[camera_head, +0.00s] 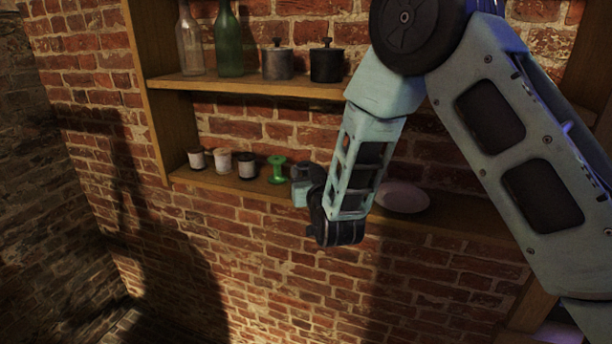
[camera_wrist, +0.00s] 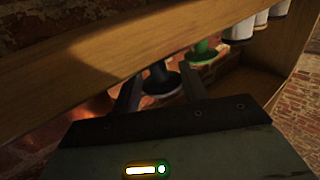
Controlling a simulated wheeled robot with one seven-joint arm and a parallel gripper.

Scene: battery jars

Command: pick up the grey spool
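The dark grey spool (camera_wrist: 160,81) shows in the wrist view between the fingers of my gripper (camera_wrist: 160,76). The two fingers are apart, one on each side of it, and I see no clear contact. In the head view my gripper (camera_head: 303,186) is at the lower shelf, just right of the green spool (camera_head: 277,170). The grey spool is hidden there behind my gripper and arm. The green spool also shows in the wrist view (camera_wrist: 203,52), just beyond the grey one.
The lower shelf (camera_head: 225,182) also holds three small whitish jars (camera_head: 221,161) on the left and a pale oval object (camera_head: 402,196) right of my arm. The upper shelf (camera_head: 225,86) above carries bottles (camera_head: 229,40) and dark lidded pots (camera_head: 326,64). A wooden plank (camera_wrist: 70,75) runs close past my fingers.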

